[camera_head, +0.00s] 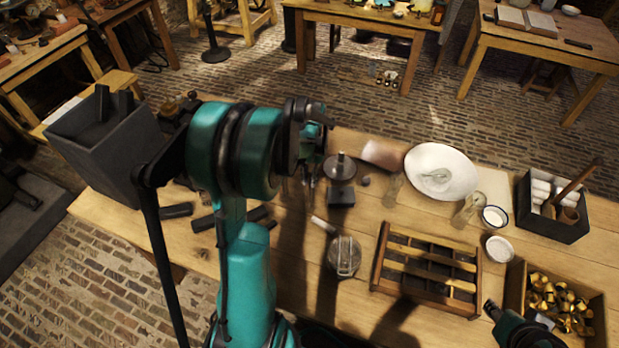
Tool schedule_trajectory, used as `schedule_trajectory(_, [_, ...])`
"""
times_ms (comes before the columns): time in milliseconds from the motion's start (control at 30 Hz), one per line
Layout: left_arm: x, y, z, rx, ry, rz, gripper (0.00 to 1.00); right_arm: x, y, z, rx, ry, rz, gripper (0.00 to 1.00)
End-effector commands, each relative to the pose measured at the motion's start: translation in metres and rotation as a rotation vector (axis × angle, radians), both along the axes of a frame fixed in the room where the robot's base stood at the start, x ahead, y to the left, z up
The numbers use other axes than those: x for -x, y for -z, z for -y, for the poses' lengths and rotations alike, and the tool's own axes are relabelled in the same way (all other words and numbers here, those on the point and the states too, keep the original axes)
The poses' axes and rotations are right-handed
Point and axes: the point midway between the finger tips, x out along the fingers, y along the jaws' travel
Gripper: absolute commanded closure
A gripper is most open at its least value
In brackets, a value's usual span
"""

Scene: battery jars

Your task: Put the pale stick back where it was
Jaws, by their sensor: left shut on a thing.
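A short pale stick (323,224) lies at a slant on the table (200,240), just behind a round lidded glass vessel (344,256). My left gripper (310,188) points down above the table, left of a dark stand with a round plate (340,170). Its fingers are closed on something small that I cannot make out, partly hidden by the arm. A gap shows between the fingers and the pale stick. My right gripper (491,307) shows only in part at the lower right, by the wooden rack; its fingers are unclear.
A slatted wooden rack (378,272) stands in the middle right. A black box (545,232) holds white rolls. A brass-filled crate (597,330), dark bin (92,165) and black sticks (176,211) flank.

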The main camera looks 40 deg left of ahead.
Motion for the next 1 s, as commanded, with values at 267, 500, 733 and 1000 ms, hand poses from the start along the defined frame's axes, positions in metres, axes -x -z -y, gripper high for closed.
schedule_trajectory(267, [0.0, 0.003, 0.0, 0.0, 0.0, 0.0, 0.68, 0.0, 0.002, 0.0, 0.0, 0.0, 0.0, 0.6])
schedule_trajectory(500, [0.0, 0.0, 0.0, 0.0, 0.0, 0.0, 0.68, 0.0, 0.0, 0.0, 0.0, 0.0, 0.0, 0.6])
schedule_trajectory(733, [0.0, -0.034, 0.0, 0.0, 0.0, 0.0, 0.68, 0.0, -0.012, 0.0, 0.0, 0.0, 0.0, 0.6])
schedule_trajectory(1000, [0.0, -0.093, 0.0, 0.0, 0.0, 0.0, 0.68, 0.0, -0.027, 0.0, 0.0, 0.0, 0.0, 0.6])
